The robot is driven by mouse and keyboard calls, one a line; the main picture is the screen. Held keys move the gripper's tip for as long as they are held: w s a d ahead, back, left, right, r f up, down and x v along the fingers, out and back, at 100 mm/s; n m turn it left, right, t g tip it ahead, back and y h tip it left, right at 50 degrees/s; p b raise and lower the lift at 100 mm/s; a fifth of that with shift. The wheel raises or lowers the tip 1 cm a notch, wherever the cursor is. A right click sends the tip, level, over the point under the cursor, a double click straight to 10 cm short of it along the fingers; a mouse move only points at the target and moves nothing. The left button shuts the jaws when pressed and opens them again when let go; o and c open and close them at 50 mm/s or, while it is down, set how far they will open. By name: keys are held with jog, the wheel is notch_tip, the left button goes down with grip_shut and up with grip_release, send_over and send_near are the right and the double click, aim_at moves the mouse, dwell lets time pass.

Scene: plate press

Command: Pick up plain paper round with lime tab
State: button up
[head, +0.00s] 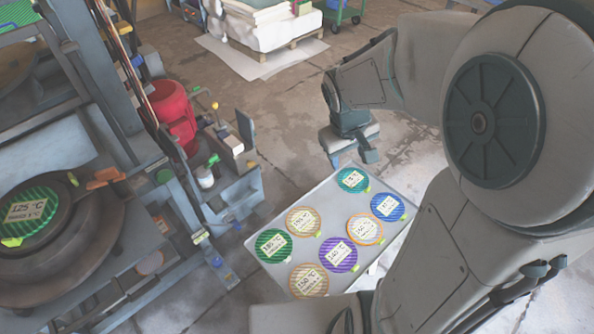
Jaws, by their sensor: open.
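Several labelled paper rounds with small lime tabs lie flat on a pale tray. Two are tan and striped: one at the left-middle (291,226) and one at the front (296,288). A white round with an orange rim (365,241) lies at the right-middle. I cannot tell which is the plain one, since stripes are too fine to judge on some. My gripper (351,160) hangs open and empty over the tray's far edge, close to the teal round (341,184). It touches no round that I can see.
The tray (325,205) also bears blue (375,209), green (260,251) and purple (327,263) rounds. The press at left holds a green round (34,229) on its plate. A red motor (172,109) stands behind. Open floor lies beyond the tray; my arm hides the right side.

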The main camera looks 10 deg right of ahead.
jog(key=w+f+n+g+b, duration=0.15)
jog(key=f+b, duration=0.25)
jog(key=f, duration=0.5)
jog(key=w+f+y+b, duration=0.1)
jog(key=w+f+b, duration=0.25)
jog(key=f, duration=0.55)
jog(key=w+f+n+b, duration=0.15)
jog(key=f+b, duration=0.25)
jog(key=f, duration=0.5)
jog(key=n+y+b, duration=0.1)
jog(key=b, duration=0.3)
send_over(318, 236)
notch_tip(318, 236, down, 10)
jog(key=f, duration=0.1)
jog(key=shift+g, duration=0.25)
notch_tip(318, 236, down, 8)
jog(key=shift+w+r+b, duration=0.15)
jog(key=shift+b, duration=0.8)
jog(key=shift+f+b, duration=0.9)
jog(key=shift+f, duration=2.05)
jog(key=shift+c, duration=0.3)
jog(key=c, duration=1)
